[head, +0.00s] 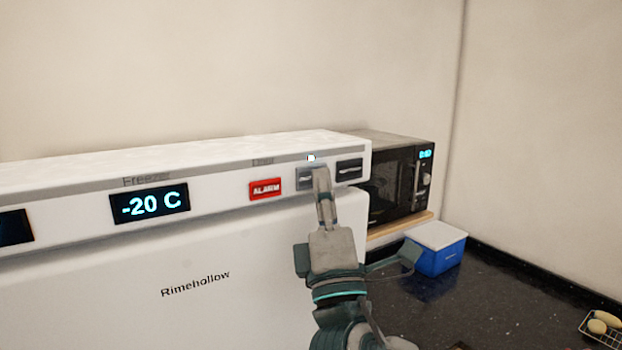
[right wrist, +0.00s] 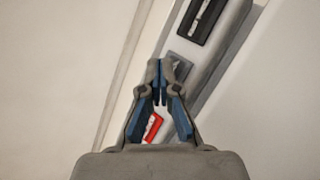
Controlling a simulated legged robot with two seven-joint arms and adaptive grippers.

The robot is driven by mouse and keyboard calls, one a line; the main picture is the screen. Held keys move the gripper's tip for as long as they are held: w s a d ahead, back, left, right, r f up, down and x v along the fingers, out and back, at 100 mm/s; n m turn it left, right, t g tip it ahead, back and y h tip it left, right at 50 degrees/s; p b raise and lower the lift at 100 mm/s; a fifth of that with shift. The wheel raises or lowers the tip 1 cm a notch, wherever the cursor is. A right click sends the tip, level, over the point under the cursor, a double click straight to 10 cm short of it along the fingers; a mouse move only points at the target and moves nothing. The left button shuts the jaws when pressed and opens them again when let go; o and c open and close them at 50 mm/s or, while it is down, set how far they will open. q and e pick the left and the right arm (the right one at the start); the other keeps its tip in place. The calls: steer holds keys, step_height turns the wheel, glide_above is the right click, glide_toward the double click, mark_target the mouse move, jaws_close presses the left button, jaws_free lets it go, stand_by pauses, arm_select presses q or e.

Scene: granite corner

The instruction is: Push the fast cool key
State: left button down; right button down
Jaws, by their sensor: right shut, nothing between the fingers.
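The white fridge-freezer's control strip (head: 220,194) holds a grey key (head: 304,180) between the red ALARM key (head: 265,188) and a dark key (head: 349,169). I cannot read which of these is the fast cool key. A small light above the grey key is lit. My right gripper (head: 320,171) is shut and empty, its tips in front of the grey key and covering its right part. In the right wrist view the tips (right wrist: 161,64) overlap the edge of the grey key (right wrist: 180,61); contact cannot be told. My left gripper is out of view.
A display (head: 150,204) reads -20 C, with another dark display (head: 15,226) at far left. A microwave (head: 396,175) stands behind to the right. A blue box with a white lid (head: 437,252) and a wire rack (head: 603,328) sit on the dark counter (head: 490,300).

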steer(key=shift+s, duration=0.4)
steer(key=shift+d, duration=0.15)
steer(key=s+d+b, duration=0.2)
steer(key=s+d, duration=0.1)
steer(key=s, duration=0.2)
steer(key=shift+d, duration=0.3)
